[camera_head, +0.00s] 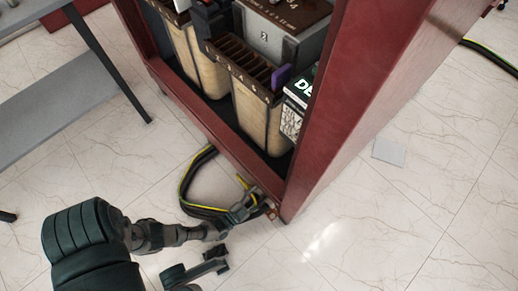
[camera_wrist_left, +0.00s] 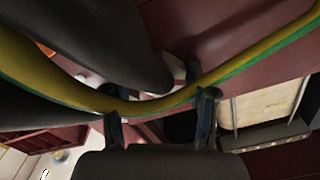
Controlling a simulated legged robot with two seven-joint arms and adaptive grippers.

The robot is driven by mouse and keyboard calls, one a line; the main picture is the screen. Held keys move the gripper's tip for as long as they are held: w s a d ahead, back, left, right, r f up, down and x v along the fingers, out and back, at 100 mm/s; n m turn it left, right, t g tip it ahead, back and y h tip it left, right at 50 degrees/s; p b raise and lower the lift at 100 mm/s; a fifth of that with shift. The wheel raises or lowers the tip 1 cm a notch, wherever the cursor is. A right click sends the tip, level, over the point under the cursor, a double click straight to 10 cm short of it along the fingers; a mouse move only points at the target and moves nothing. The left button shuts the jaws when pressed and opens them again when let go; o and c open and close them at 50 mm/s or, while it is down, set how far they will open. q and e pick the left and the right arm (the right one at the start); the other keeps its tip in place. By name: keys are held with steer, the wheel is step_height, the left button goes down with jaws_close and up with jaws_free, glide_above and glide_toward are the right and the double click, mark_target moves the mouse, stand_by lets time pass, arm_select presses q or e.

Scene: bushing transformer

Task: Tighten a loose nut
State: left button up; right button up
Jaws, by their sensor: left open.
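My left gripper (camera_head: 246,207) is low by the front corner of the dark red cabinet, beside a loop of black and yellow-green cables (camera_head: 197,188). In the left wrist view its two dark fingers (camera_wrist_left: 160,122) stand apart, so it is open. A yellow-green cable (camera_wrist_left: 150,105) crosses at the fingertips, with thick black cables (camera_wrist_left: 110,45) around it. I cannot tell whether the fingers touch the cable. A small copper-coloured piece (camera_head: 271,211) shows at the cabinet's bottom corner. I cannot make out the nut itself.
The dark red cabinet (camera_head: 345,115) holds beige coil blocks (camera_head: 262,112) and a grey box. A grey bench with dark legs (camera_head: 60,95) stands at the left. A small grey plate (camera_head: 389,151) lies on the pale tiled floor (camera_head: 400,225), which is mostly clear at the right.

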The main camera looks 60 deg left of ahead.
arm_select(q)
steer(key=shift+d+r, duration=0.1)
steer(key=shift+d, duration=0.05)
steer(key=shift+c, duration=1)
steer(key=c, duration=0.4)
steer(key=shift+c, duration=1.3)
steer(key=shift+a, duration=0.25)
steer(key=shift+s, duration=0.1)
